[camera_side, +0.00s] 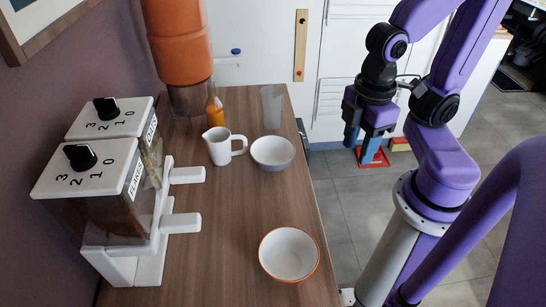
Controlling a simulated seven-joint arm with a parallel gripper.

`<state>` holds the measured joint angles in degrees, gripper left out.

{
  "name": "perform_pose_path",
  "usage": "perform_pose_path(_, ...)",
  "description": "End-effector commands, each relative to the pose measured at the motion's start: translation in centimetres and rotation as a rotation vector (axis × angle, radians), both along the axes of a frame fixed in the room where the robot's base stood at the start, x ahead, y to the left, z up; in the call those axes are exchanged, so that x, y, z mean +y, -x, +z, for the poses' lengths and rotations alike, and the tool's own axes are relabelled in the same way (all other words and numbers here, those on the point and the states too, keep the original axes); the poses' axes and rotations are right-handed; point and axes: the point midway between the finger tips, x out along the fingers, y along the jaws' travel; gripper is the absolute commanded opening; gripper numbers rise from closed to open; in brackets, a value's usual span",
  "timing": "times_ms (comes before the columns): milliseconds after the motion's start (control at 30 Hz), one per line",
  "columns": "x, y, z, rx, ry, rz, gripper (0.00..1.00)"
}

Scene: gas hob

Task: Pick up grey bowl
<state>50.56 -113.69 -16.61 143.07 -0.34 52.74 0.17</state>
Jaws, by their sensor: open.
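The grey bowl (272,155) stands upright on the wooden counter, towards the back right. It has a white inside and grey outer wall, and looks empty. My gripper (362,148) is open and empty. In the picture it is to the right of the grey bowl, past the counter's right edge and apart from the bowl. Its fingers point down.
A white bowl with an orange rim (289,257) stands at the front. A white jug (222,147) is just left of the grey bowl. Behind are a grey cup (272,108) and orange bottle (214,110). White dispensers (105,165) line the left. The counter's middle (238,205) is clear.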

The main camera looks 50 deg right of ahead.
Motion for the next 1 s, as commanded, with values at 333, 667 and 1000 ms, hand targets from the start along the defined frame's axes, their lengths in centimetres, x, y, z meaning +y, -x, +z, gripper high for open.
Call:
perform_pose_path(333, 2.6, -4.3, -3.1, 0.015, 0.377, 0.136, 0.44)
perform_pose_path(667, 6.9, -8.3, -6.4, -0.033, 0.815, 0.306, 0.44)
perform_pose_path(1000, 11.2, -10.2, -9.2, -0.128, 1.158, 0.462, 0.44)
